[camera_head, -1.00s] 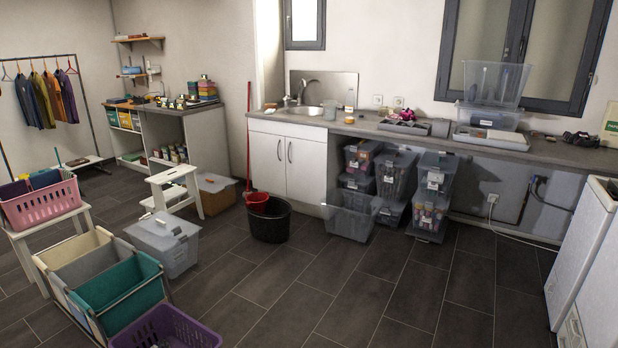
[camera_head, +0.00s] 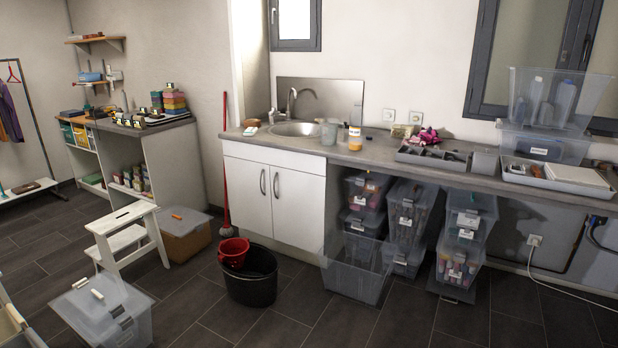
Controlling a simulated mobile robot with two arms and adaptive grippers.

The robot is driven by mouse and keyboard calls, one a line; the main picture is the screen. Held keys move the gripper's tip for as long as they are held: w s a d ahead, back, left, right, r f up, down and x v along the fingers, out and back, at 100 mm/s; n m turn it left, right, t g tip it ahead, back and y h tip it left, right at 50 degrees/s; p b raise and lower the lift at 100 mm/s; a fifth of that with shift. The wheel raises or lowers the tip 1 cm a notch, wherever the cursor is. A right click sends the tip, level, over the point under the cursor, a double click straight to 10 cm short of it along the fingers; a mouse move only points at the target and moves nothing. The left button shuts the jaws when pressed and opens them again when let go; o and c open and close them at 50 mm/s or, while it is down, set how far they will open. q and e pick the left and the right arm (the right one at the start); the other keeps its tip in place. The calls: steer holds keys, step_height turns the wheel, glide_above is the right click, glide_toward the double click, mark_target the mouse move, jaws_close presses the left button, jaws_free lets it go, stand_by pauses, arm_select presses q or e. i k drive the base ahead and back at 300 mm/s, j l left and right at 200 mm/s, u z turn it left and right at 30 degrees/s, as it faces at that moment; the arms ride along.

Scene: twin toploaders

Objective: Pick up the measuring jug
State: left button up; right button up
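A translucent grey container that looks like the measuring jug (camera_head: 329,132) stands upright on the grey counter (camera_head: 390,160), just right of the sink. It is small in the head view, and I cannot make out a handle or markings. A pale jar with an orange label (camera_head: 355,139) stands close to its right. Neither of my grippers shows in the head view.
A sink (camera_head: 300,129) is set into the counter above white cupboard doors (camera_head: 275,192). A black bucket (camera_head: 250,282) with a red one on it, an empty clear bin (camera_head: 356,270) and stacked boxes stand on the floor before the counter. A white step stool (camera_head: 127,236) stands left. Dark floor between is clear.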

mark_target(328, 126)
steer(key=i, duration=1.05)
steer(key=i+j+z, duration=0.15)
steer(key=i, duration=0.95)
